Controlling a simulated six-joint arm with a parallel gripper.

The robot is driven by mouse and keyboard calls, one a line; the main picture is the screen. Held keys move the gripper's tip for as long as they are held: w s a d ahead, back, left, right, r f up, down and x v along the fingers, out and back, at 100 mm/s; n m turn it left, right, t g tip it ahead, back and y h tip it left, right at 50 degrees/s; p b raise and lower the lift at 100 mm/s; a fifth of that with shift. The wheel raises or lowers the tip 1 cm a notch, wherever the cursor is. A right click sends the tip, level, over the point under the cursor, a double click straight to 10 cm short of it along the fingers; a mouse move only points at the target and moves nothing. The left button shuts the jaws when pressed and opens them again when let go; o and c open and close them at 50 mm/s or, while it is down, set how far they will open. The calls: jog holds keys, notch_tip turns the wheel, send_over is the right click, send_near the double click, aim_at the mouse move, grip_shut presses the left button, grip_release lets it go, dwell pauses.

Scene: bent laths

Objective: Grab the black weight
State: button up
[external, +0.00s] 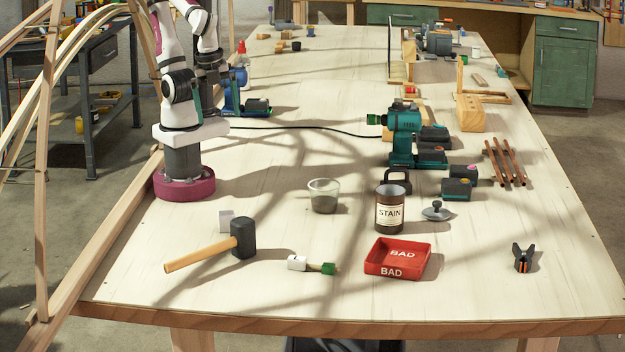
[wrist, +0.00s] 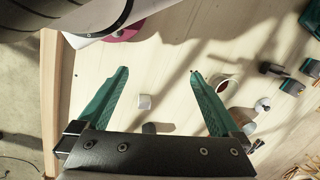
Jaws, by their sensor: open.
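A black weight (external: 398,182) with a loop handle stands upright on the table in the external view, just behind the brown stain can (external: 389,212), which hides part of its lower body.
A glass cup (external: 323,197) stands left of the can. A grey lid (external: 437,211), black batteries (external: 457,189) and a teal drill (external: 404,135) are near the weight. A red BAD tray (external: 397,259) and a mallet (external: 242,240) lie in front. A cable crosses behind.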

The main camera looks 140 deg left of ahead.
jog(key=shift+c, duration=0.7)
jog(key=w+f+n+t+h, duration=0.1)
jog(key=w+f+n+t, duration=0.3)
jog(key=w, duration=0.6)
jog(key=n+t+y, duration=0.3)
jog(key=n+y, duration=0.7)
jog(key=n, duration=0.3)
send_over(391, 182)
jog(key=s+d, duration=0.8)
jog(key=d, duration=0.3)
notch_tip(391, 182, down, 10)
jog(key=x, duration=1.5)
jog(key=shift+w+d+f, duration=0.2)
jog(key=shift+w+f, duration=0.2)
jog(key=shift+w, duration=0.1)
grip_shut()
